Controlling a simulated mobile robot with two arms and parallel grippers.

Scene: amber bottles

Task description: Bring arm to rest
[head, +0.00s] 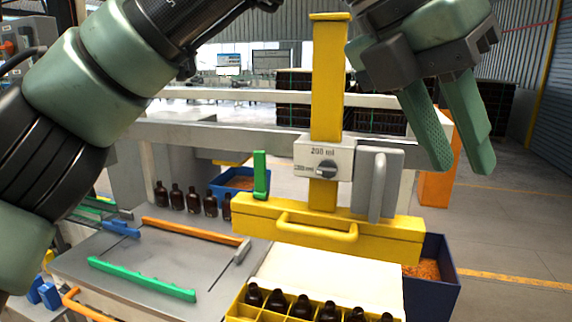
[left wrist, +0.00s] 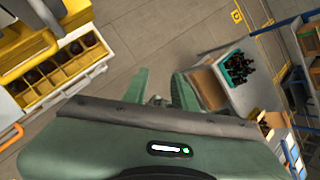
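My left gripper (head: 462,168) is raised at the upper right of the head view, its two green fingers pointing down with a gap between them. Nothing is held between the fingers. It also shows in the left wrist view (left wrist: 159,82), open and empty over the floor. My left arm (head: 95,85) crosses the upper left of the head view. My right gripper is in neither view. Dark amber bottles (head: 192,201) stand in a row on the grey work surface (head: 80,257). More bottles (head: 276,300) stand in a yellow divided crate (head: 240,309) at the bottom.
A yellow fixture (head: 325,65) with a dial and wide handled bar stands centrally, left of my left gripper. Blue bins (head: 440,290) hold orange material. In the left wrist view, a teal crate (left wrist: 237,70) of bottles is at right. Floor is clear between.

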